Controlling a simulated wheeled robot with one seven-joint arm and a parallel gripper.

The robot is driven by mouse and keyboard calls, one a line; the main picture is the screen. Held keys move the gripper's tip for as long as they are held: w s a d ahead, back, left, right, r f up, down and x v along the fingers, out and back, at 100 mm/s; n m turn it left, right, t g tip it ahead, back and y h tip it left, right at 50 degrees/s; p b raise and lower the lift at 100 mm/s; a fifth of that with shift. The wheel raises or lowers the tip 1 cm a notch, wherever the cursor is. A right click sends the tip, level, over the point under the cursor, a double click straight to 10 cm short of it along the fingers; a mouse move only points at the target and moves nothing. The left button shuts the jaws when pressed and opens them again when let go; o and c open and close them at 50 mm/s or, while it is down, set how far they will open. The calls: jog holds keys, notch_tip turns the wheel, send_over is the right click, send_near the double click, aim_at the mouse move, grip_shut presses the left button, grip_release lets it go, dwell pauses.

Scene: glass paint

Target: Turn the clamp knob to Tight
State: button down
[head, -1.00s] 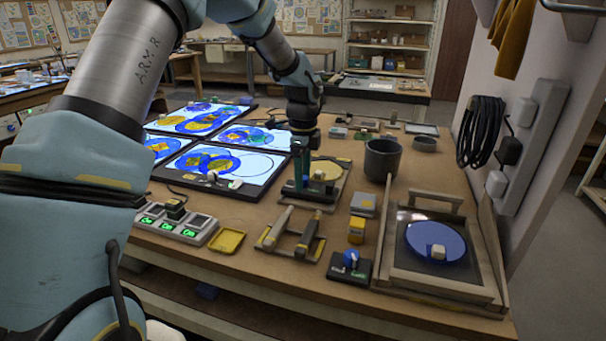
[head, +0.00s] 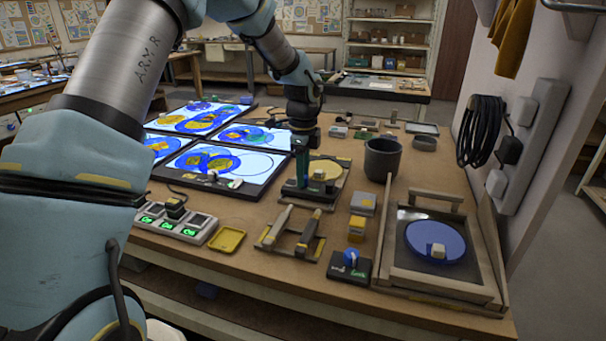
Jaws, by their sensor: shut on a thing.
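I cannot read any Tight mark there. A separate blue knob (head: 351,257) on a dark plate with small labels stands nearer the front edge, apart from my gripper.
Lit glass panels (head: 258,165) lie left of the fixture. A dark pot (head: 383,157) stands to its right. In front are a tool rack (head: 272,243) and small yellow-grey blocks (head: 357,229). A framed tray (head: 398,270) with a blue disc fills the right front.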

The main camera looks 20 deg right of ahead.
jog(key=shift+n, duration=0.3)
jog(key=n, duration=0.5)
jog(key=n+b, duration=0.1)
jog(key=n, duration=0.5)
jog(key=shift+n, duration=0.4)
jog(key=n, duration=1.1)
jog(key=shift+n, duration=0.3)
jog(key=c, duration=0.5)
grip_release()
jog(key=shift+c, duration=0.2)
jog(key=shift+r, duration=0.1)
